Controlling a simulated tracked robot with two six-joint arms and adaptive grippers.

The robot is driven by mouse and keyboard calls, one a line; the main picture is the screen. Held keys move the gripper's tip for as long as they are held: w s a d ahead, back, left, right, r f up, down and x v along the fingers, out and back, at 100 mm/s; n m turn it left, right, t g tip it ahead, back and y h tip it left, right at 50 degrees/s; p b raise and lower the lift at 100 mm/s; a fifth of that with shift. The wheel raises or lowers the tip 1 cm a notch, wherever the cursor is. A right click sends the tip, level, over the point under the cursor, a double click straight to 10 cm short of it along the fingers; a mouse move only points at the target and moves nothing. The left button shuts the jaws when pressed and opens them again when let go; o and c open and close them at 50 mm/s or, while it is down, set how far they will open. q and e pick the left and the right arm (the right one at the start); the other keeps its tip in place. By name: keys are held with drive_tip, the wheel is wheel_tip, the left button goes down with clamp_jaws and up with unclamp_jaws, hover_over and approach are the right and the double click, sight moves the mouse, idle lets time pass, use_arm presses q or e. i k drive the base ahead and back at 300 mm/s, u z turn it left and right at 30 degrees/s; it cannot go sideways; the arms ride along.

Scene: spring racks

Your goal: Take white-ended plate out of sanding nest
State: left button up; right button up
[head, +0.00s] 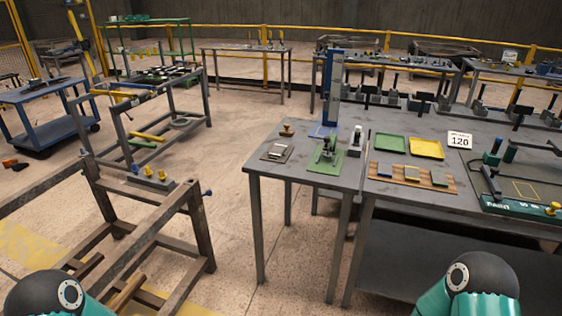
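I cannot make out a white-ended plate for certain at this distance. On the grey workbench (300,173), a small brown and grey fixture (277,152) holds a light flat piece. Beside it is a green-based clamp fixture (325,163) with upright metal parts. Which of these is the sanding nest is not clear. Neither gripper shows; only rounded teal and black parts of my arms are at the bottom left and bottom right.
A green tray (390,143), a yellow tray (427,149) and a white "120" sign (459,140) stand behind the board. A green "PAINT" fixture (520,203) is at right. A heavy metal frame (150,205) stands at left. Open floor (235,240) lies between frame and bench.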

sight(277, 150)
drive_tip(key=z, duration=0.3)
drive_tip(key=i, duration=1.8)
drive_tip(key=u, duration=0.7)
